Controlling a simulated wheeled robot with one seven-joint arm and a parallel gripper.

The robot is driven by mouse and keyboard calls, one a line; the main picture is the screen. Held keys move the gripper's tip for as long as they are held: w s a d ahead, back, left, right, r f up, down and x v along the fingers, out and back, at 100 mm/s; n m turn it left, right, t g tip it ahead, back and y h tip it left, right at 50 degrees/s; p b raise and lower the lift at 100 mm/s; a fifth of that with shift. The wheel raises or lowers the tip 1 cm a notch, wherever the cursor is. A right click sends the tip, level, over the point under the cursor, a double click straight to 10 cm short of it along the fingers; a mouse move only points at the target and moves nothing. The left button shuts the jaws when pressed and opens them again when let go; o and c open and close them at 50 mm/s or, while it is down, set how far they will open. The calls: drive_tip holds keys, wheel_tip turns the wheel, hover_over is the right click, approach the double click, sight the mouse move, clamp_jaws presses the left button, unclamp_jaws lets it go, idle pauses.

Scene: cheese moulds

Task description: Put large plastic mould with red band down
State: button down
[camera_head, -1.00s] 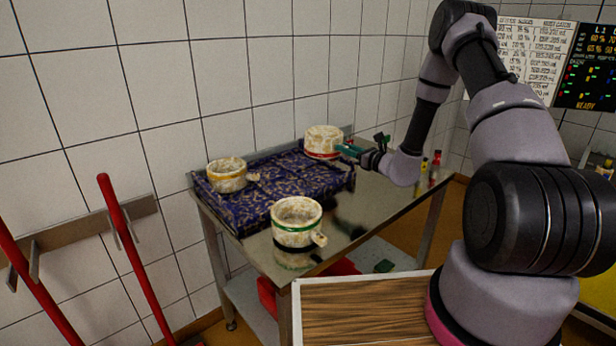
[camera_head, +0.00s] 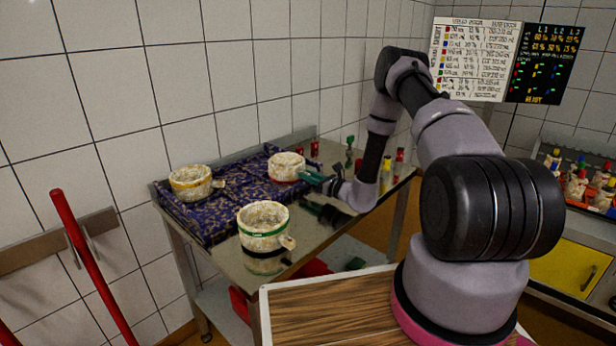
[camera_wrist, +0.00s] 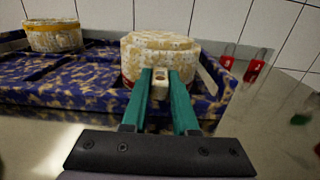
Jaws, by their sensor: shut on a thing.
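The large plastic mould with red band (camera_head: 286,166) is pale and mottled, and stands upright over the right end of the blue patterned tray (camera_head: 215,224). My gripper (camera_head: 312,179) reaches it from the right. In the wrist view the green fingers (camera_wrist: 165,85) are shut on the handle of the mould (camera_wrist: 150,48). The red band is mostly hidden there by the fingers and the tray edge. The mould is at or just above the tray; I cannot tell whether its base touches.
A yellow-banded mould (camera_head: 191,182) sits on the tray's left part. A green-banded mould (camera_head: 263,232) stands on the steel table (camera_head: 318,236) in front of the tray. Small red-topped and green items (camera_head: 349,152) stand behind my gripper. The tray's middle is clear.

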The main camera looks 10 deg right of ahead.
drive_tip(key=shift+f, duration=0.1)
drive_tip(key=c, duration=0.7)
unclamp_jaws()
